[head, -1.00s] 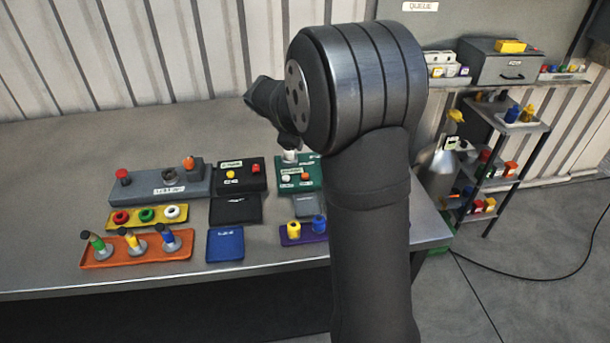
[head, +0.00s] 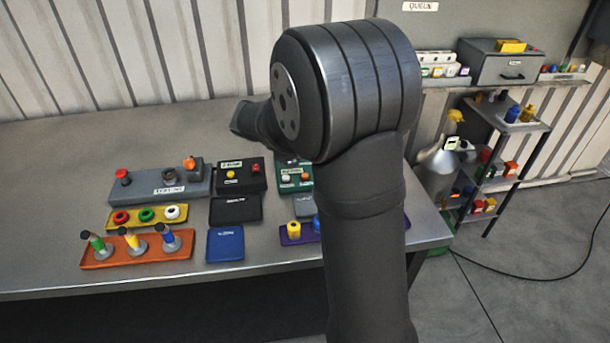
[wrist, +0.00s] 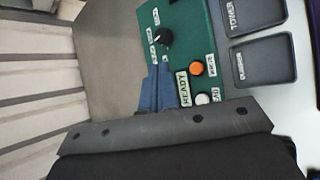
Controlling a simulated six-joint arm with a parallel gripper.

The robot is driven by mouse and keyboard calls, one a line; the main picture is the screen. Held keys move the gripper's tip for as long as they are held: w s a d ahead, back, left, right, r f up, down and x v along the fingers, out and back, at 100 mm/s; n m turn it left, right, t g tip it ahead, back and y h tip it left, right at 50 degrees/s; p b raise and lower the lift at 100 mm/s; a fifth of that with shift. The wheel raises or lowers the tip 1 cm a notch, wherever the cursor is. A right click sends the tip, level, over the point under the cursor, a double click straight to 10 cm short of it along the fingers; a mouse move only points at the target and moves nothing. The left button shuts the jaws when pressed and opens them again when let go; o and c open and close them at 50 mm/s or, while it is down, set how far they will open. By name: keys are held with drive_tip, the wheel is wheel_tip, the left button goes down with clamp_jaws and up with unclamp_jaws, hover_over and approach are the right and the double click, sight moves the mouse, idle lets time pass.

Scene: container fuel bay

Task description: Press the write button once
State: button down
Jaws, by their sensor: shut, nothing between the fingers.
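The green control box (wrist: 185,45) fills the upper middle of the wrist view, with a black knob (wrist: 164,38), an orange button (wrist: 197,68) and a white button (wrist: 203,99). A small label sits by each button, too blurred to read surely, so I cannot tell which is the write button. A READY plate (wrist: 183,88) lies between the buttons and my gripper. My gripper (wrist: 158,72) is shut and empty, its blue fingers over the box's edge beside the knob and READY plate, apart from both buttons. In the head view the green box (head: 290,186) is partly hidden behind my arm.
A black box (head: 240,178) and a grey box (head: 150,190) with knobs stand left of the green box. In front are a yellow tray (head: 128,226), an orange tray (head: 120,258), a dark tray (head: 235,212) and a blue tray (head: 225,245). The bench behind is clear.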

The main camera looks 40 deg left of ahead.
drive_tip(key=shift+f, duration=3.1)
drive_tip(key=shift+f, duration=0.1)
drive_tip(key=shift+f, duration=0.35)
drive_tip(key=shift+f, duration=0.4)
drive_tip(key=shift+r, duration=0.85)
drive_tip(key=shift+r, duration=0.1)
drive_tip(key=shift+r, duration=2.4)
